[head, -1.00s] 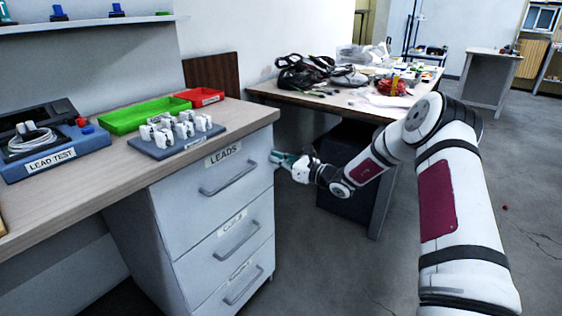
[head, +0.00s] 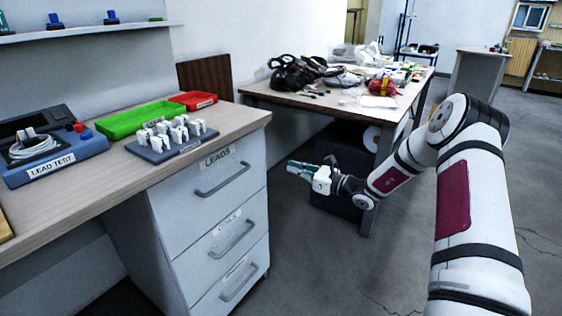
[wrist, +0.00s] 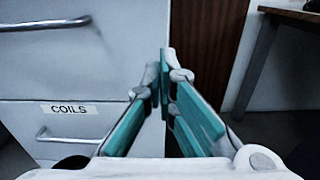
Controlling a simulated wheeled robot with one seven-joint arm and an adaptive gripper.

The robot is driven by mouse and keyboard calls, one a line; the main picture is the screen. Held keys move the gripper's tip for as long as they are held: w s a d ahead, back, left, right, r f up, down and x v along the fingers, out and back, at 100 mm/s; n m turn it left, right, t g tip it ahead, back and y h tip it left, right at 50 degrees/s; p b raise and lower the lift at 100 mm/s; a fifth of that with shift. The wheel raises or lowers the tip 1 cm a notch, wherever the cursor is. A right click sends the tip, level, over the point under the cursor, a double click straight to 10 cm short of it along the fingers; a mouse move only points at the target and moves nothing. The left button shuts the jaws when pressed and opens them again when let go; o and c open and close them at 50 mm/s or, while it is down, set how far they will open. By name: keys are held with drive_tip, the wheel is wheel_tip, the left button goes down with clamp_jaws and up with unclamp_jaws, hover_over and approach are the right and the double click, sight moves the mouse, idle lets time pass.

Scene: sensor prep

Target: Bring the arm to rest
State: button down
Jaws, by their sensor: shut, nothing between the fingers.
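My gripper (head: 299,168) is at the end of my white arm, in the open space right of the drawer cabinet (head: 216,245) and in front of the far table. Its fingers are shut and hold nothing. In the wrist view the teal-padded fingers of my gripper (wrist: 163,75) meet at their tips, with the cabinet front on the left. The gripper is apart from the cabinet and the drawer labelled LEADS (head: 222,184), which is closed.
The bench (head: 85,195) carries a lead tester (head: 52,150), a green tray (head: 135,121), a red tray (head: 192,99) and a grey rack (head: 165,152) with several white pieces. A cluttered table (head: 330,100) stands behind the gripper. Floor between cabinet and arm is clear.

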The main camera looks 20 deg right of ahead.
drive_tip(key=s+a+r+n+g, duration=0.75)
drive_tip(key=s+a+n, duration=0.2)
drive_tip(key=s, duration=0.35)
drive_tip(key=s+a+r+n+g, duration=0.6)
drive_tip(key=s+a+r+n, duration=0.35)
drive_tip(key=s, duration=0.25)
drive_tip(key=s+r+n+g+h, duration=0.2)
drive_tip(key=s+n+h, duration=0.3)
drive_tip(key=s, duration=1.1)
drive_tip(key=s+d+f+n+t+h, duration=0.1)
drive_tip(key=s+d+n+h, duration=0.2)
drive_tip(key=s, duration=0.4)
drive_tip(key=s+d+n+h, duration=0.2)
drive_tip(key=s+d, duration=0.2)
drive_tip(key=s, duration=0.4)
wheel_tip(320, 180, up, 27)
drive_tip(key=d+t+p, duration=0.1)
drive_tip(key=t+p, duration=0.3)
drive_tip(key=p, duration=2.2)
drive_tip(key=shift+w+r+h+p, duration=0.2)
drive_tip(key=shift+h+p, duration=0.1)
drive_tip(key=shift+p, duration=0.1)
